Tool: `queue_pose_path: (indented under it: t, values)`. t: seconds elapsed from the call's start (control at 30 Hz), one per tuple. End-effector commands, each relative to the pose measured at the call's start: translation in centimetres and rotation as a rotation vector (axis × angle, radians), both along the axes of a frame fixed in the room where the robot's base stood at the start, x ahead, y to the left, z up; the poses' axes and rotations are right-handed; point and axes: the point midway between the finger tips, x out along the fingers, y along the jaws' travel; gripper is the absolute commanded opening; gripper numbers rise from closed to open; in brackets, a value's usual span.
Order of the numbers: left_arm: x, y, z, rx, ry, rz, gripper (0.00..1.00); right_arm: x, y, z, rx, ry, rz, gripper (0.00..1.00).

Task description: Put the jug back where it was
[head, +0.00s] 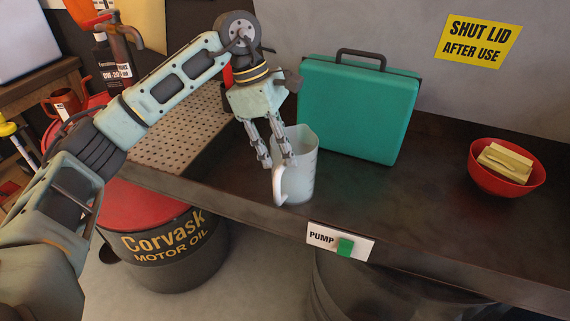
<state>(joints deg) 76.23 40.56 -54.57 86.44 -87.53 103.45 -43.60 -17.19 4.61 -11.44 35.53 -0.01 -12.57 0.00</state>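The jug (303,178) is a translucent whitish pitcher, upright on the dark workbench near its front edge. Its white handle (279,188) points toward the front left. My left gripper (276,162) points down at the handle side of the jug. Its two fingers are spread apart, with the tips just above the handle's top and beside the jug's wall. I see no grip on the jug. Whether a fingertip touches it, I cannot tell. My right gripper is not in view.
A teal case (358,108) stands close behind the jug. A red bowl (507,180) holds yellowish pieces at right. A perforated tray (178,130) and a Corvask oil drum (165,248) are left. Bench between case and bowl is clear.

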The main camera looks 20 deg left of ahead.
Motion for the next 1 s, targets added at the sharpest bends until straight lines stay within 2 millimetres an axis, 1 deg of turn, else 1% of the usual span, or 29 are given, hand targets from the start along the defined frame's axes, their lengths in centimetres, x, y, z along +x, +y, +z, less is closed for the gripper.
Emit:
queue_pose_path:
  t: [0.03,0.2,0.3,0.4,0.6,1.0]
  values:
    - [0.1,0.4,1.1,-0.003,-0.005,0.001,0.24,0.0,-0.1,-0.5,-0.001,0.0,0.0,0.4]
    - [0.2,1.5,4.5,-0.002,-0.004,0.001,0.24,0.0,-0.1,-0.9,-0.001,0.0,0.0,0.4]
    - [0.2,2.0,6.0,-0.001,-0.002,0.002,0.24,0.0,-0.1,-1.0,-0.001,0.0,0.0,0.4]
    - [0.2,2.3,7.0,-0.002,-0.001,0.0,0.24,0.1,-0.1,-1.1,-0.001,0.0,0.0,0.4]
    - [0.2,2.6,7.6,-0.001,0.001,-0.001,0.24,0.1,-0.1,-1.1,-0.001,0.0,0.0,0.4]
    - [0.2,2.6,7.5,-0.001,0.001,-0.001,0.24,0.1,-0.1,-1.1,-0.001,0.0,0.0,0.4]
